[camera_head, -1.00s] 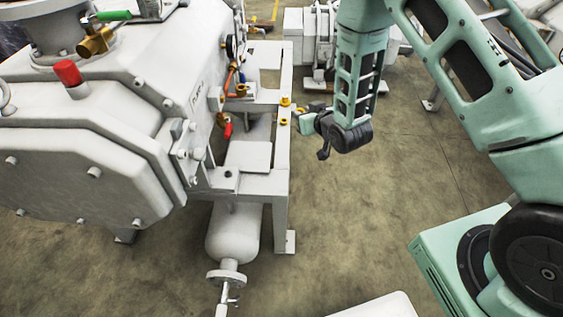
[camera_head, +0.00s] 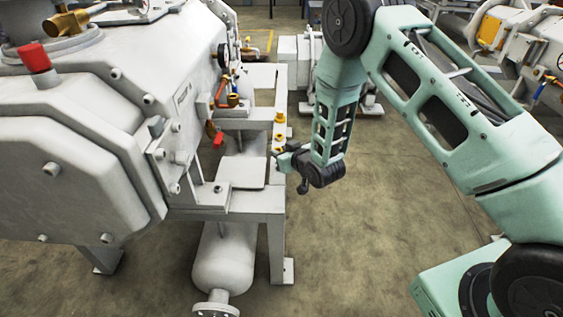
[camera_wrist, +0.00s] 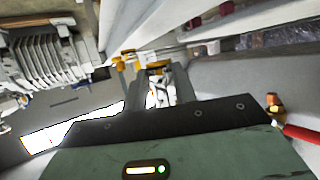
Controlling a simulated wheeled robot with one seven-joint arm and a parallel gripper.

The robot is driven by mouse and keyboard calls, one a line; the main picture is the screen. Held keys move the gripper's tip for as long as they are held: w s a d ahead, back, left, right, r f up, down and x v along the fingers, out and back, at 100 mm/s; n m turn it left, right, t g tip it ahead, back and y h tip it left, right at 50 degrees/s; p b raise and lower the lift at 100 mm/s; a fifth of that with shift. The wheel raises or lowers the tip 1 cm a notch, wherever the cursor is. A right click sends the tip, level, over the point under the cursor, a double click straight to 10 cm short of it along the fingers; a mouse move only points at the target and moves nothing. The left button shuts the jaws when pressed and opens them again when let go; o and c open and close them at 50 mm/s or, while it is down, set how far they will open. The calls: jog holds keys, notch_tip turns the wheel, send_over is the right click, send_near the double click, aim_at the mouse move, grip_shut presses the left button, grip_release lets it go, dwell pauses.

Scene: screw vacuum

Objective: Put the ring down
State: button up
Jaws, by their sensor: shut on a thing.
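A small yellow ring (camera_wrist: 156,65) shows between the fingertips of my gripper (camera_wrist: 160,77) in the wrist view, and the gripper is shut on it. The fingers hide part of the ring. In the head view my gripper (camera_head: 278,154) is at the right-hand rail of the grey machine frame (camera_head: 274,202), and the held ring is too small to make out clearly. Two other yellow rings (camera_head: 280,117) sit on the rail top just beyond the gripper. I cannot tell whether the held ring touches the rail.
The large grey pump body (camera_head: 120,110) stands left of the gripper, with a red-handled valve (camera_head: 215,139) near the rail. A grey tank (camera_head: 224,258) lies below the frame. Open floor (camera_head: 370,230) is to the right. Another machine (camera_head: 298,60) stands behind.

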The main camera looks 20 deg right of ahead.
jog(key=shift+f+b, duration=0.35)
jog(key=shift+f, duration=1.2)
jog(key=shift+f, duration=0.2)
jog(key=o, duration=0.9)
jog(key=shift+o, duration=0.2)
jog(key=shift+r, duration=0.1)
